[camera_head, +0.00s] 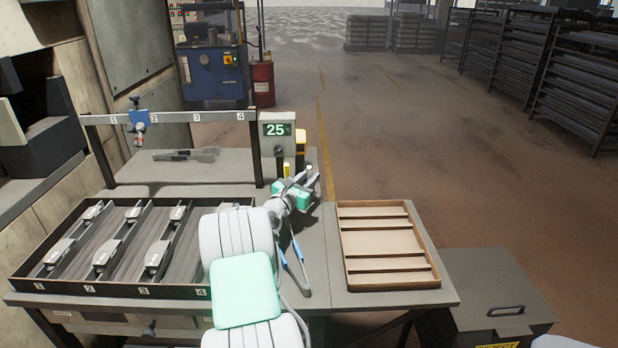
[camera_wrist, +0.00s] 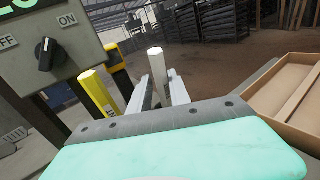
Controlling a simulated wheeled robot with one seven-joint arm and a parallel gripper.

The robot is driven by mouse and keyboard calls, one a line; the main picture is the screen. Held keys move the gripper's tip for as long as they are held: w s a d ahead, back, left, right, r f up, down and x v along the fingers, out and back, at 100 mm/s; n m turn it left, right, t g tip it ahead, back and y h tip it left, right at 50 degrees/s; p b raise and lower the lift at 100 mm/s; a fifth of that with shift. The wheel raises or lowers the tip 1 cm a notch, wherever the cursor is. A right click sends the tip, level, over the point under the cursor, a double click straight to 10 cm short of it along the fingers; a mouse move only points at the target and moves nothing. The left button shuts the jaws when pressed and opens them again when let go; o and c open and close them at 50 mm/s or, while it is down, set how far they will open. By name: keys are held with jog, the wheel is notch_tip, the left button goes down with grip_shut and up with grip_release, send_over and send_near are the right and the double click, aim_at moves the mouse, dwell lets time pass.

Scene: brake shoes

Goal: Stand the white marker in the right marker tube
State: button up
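The white marker (camera_wrist: 157,72) stands roughly upright between the two fingers of my gripper (camera_wrist: 162,92) in the wrist view, with its top above them. The fingers look closed on its sides. Its lower end is hidden behind the fingers and the wrist. In the head view my gripper (camera_head: 302,180) is small, at the back right of the bench beside the display post. A yellow marker (camera_wrist: 100,92) stands just left of my gripper; it also shows in the head view (camera_head: 286,170). The marker tubes cannot be made out clearly in either view.
The control box (camera_head: 278,133) reading 25 stands close behind and left of my gripper. A yellow-topped post (camera_head: 300,143) is beside it. A wooden tray (camera_head: 388,284) lies to the right. A divided rack of brake shoes (camera_head: 120,290) lies to the left.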

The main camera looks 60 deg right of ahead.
jog(key=shift+o, duration=0.8)
jog(key=shift+f+b, duration=0.1)
jog(key=shift+b, duration=0.2)
jog(key=shift+a, duration=0.3)
jog(key=a, duration=0.7)
jog(key=shift+w+r, duration=0.2)
jog(key=shift+w, duration=0.2)
jog(key=w+a+r+m+t+y+p, duration=0.2)
jog(key=w+a+m+y+p, duration=0.15)
jog(key=w+a, duration=0.35)
jog(key=w+a+r+m+t+y+p, duration=0.25)
jog(key=w+a+m, duration=0.2)
jog(key=a, duration=0.55)
jog(key=w+a+r+m+t+y+p, duration=0.15)
jog(key=a+m+y, duration=0.3)
jog(key=a, duration=1.05)
jog(key=s+a+m+g+y+p, duration=0.1)
jog(key=s+a, duration=0.5)
jog(key=a, duration=0.7)
jog(key=s+a+r+m+y+p, duration=0.1)
jog(key=s+a+m+y+p, duration=0.2)
jog(key=a, duration=1)
jog(key=s+y+p, duration=0.1)
jog(key=s+y, duration=0.2)
jog(key=shift+s+a+r+g, duration=0.15)
jog(key=shift+a+r+g, duration=0.05)
jog(key=shift+g, duration=0.2)
